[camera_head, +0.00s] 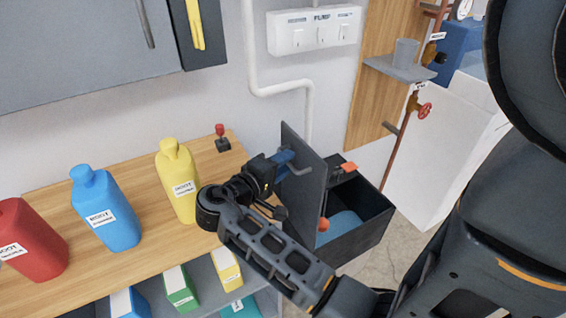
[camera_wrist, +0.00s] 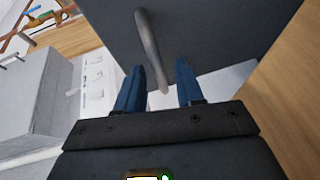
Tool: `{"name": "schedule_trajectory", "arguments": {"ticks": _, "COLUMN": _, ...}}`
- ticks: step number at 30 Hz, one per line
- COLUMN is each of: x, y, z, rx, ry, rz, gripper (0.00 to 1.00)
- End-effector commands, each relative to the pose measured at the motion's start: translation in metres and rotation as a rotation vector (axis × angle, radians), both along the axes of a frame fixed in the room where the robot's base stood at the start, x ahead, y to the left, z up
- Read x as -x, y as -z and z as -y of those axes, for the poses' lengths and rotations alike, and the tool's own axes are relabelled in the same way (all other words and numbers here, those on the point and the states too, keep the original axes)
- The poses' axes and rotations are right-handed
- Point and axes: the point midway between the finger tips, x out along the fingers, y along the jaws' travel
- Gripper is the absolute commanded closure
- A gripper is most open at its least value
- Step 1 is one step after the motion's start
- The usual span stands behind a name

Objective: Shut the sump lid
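The sump is a dark open-topped box (camera_head: 362,236) to the right of the wooden counter, with blue water (camera_head: 340,228) inside. Its dark grey lid (camera_head: 305,180) stands up, open, along the box's left side. In the wrist view the lid (camera_wrist: 215,30) fills the upper middle. A grey bar handle (camera_wrist: 150,48) sticks out from the lid's outer face; it also shows in the head view (camera_head: 298,170). My gripper (camera_head: 287,158) is at the handle, left of the lid. Its blue fingers (camera_wrist: 159,72) are apart, with the handle's lower end between them in the wrist picture; contact cannot be told.
Yellow (camera_head: 178,185), blue (camera_head: 107,212) and red (camera_head: 30,240) bottles stand on the counter (camera_head: 150,262) to the left. A red-knobbed switch (camera_head: 221,138) sits at its back edge. A white pipe (camera_head: 309,110) runs down the wall behind. An orange float (camera_head: 323,225) is inside the box.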

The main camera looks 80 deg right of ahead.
Motion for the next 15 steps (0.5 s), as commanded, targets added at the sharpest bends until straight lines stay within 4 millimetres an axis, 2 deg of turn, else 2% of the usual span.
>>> {"name": "schedule_trajectory", "arguments": {"ticks": 9, "x": 0.0011, "y": 0.0006, "z": 0.0024, "rx": 0.0, "ry": -0.001, "rz": 0.0, "gripper": 0.64}}
{"name": "schedule_trajectory", "arguments": {"ticks": 15, "x": 0.0011, "y": 0.0005, "z": 0.0023, "rx": 0.001, "ry": -0.001, "rz": 0.001, "gripper": 0.83}}
